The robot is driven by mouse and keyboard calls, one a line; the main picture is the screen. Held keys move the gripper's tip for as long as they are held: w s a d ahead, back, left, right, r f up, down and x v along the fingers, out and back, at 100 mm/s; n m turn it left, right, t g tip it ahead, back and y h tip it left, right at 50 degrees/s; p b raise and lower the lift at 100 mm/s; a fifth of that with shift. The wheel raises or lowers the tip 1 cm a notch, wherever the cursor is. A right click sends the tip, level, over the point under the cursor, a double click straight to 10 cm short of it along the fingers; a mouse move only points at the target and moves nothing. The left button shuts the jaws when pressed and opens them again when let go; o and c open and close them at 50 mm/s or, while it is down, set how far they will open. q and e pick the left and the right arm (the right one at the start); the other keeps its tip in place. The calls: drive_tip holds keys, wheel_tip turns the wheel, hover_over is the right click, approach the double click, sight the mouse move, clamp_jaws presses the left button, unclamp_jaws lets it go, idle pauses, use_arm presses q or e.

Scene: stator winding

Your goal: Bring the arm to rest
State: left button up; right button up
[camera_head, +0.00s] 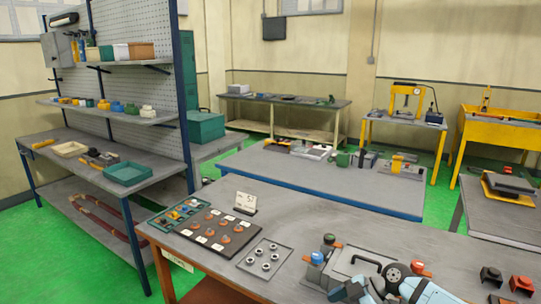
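Light-blue and white arm parts, which look like my own, enter at the bottom edge right of centre, over the near workbench (330,220). A dark round joint shows between them. I cannot make out gripper fingers on either side, and I cannot tell which arm this is. The arm parts overlap the front of a grey plate or fixture (345,266) with a black handle, so its near side is hidden. No held object is visible.
A dark tray of copper-coloured parts (180,236), a grey tray of metal rings (247,264) and a small sign (245,202) stand on the bench's left. Black and red blocks (521,285) lie right. The back middle is clear.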

drive_tip(key=s+a+m+t+y, duration=0.4)
drive_tip(key=s+a+t+y, duration=0.35)
drive_tip(key=s+a, duration=0.2)
drive_tip(key=s+d+f+m+t+h, duration=0.1)
drive_tip(key=s+d+f+m+h, duration=0.4)
drive_tip(key=s, duration=0.5)
drive_tip(key=s+d+f+m+t+h, duration=0.2)
drive_tip(key=s+d+f+m+h, duration=0.4)
drive_tip(key=s+f+h, duration=0.3)
drive_tip(key=shift+s+d+f+m+h, duration=0.25)
drive_tip(key=shift+s+m+h, duration=0.2)
drive_tip(key=shift+m, duration=0.15)
